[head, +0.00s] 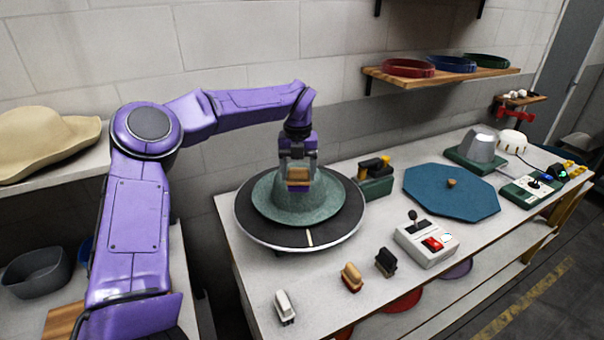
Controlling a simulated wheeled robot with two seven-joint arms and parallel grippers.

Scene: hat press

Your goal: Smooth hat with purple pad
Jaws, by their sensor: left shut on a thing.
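A grey-green felt hat (269,203) sits brim down on a round black turntable (262,235) with a pale rim. My left gripper (298,170) reaches in from the left and points down at the crown. It is shut on the purple pad (298,188), which has a tan wooden back and a purple underside. The pad is in front of the upper crown and looks close to it. I cannot tell whether it touches the felt. The gripper and pad hide part of the crown. My right gripper is not in view.
A white brush (285,307), a red-and-tan one (351,277) and a black one (386,262) stand along the table front. A control box (426,243) with a lever and red switch is right of them. A blue octagonal board (451,193) lies farther right. A wall shelf (440,78) hangs above.

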